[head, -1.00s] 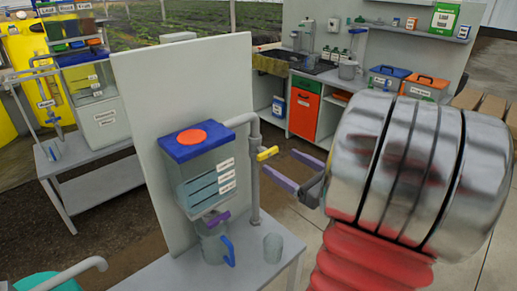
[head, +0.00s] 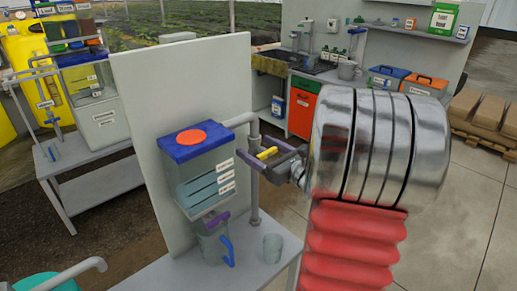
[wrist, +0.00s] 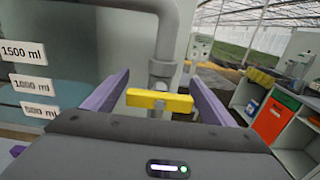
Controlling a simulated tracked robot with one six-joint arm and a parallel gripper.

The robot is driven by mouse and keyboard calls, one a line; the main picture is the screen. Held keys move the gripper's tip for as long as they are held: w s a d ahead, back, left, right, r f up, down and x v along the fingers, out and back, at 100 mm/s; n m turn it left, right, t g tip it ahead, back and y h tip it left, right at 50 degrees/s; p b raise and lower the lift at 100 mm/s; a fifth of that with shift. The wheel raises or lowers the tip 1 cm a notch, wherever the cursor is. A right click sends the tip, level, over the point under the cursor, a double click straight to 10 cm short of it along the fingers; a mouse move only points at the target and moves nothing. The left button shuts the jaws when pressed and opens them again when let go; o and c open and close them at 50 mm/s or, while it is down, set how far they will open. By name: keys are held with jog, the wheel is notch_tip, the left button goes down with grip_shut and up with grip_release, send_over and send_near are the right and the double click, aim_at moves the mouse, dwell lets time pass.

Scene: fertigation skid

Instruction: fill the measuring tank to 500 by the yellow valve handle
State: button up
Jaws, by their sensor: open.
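The measuring tank (head: 205,172) is a clear box with a blue lid and an orange-red disc on top, fixed to a pale panel. The yellow valve handle (head: 267,153) is on the grey pipe to the tank's right. In the wrist view the handle (wrist: 160,99) lies level, crosswise to the pipe. My gripper (head: 256,155) is open, its purple fingers (wrist: 160,80) on either side of the handle, with gaps visible.
Below the tank are a purple handle (head: 215,219) and a jug with a blue handle (head: 228,250). A clear cup (head: 273,248) stands on the grey table (head: 195,277). The pale panel (head: 135,130) rises behind the tank.

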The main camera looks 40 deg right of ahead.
jog(key=shift+w, duration=0.1)
jog(key=c, duration=1.1)
